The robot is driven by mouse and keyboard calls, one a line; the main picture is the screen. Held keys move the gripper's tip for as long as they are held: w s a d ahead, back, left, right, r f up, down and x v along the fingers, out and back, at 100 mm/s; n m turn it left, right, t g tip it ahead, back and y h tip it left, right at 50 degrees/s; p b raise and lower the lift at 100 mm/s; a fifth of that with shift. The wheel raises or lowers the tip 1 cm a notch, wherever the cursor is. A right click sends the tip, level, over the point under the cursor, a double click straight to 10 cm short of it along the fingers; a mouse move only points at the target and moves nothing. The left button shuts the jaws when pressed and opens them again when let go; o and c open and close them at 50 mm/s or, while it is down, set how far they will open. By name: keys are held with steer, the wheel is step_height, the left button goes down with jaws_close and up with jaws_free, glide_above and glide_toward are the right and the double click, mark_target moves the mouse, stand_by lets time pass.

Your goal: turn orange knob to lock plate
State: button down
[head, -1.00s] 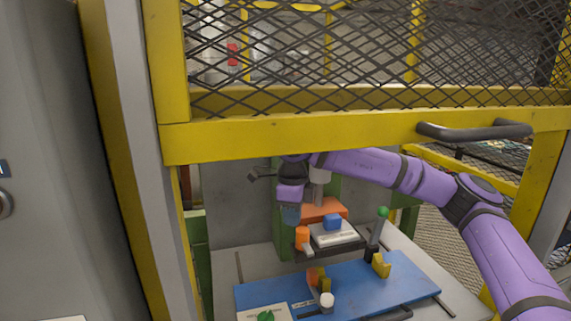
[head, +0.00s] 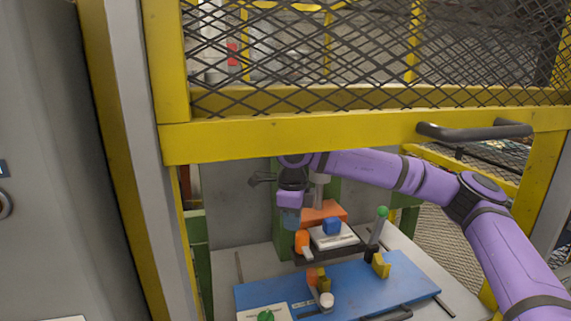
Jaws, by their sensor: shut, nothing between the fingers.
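An orange knob (head: 302,241) stands at the left front of the dark plate (head: 325,255) that carries a white block with a blue top. A second orange piece (head: 312,278) sits on the blue base (head: 365,286), in front of the plate, beside a yellow bracket. My gripper (head: 291,224) points down just above and slightly left of the upper orange knob. It is shut with nothing in it. Its fingertips are small and partly blurred, so contact with the knob cannot be told.
A yellow frame with mesh (head: 370,125) crosses above my arm. A green-ball lever (head: 382,212) and a yellow bracket (head: 381,265) stand to the right. A white knob (head: 327,300) and a green knob (head: 265,316) are in front. Grey table shows at the left.

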steer(key=shift+s+a, duration=0.25)
steer(key=shift+s, duration=0.4)
steer(key=shift+s+f, duration=0.1)
steer(key=shift+s, duration=0.45)
stand_by(0.9)
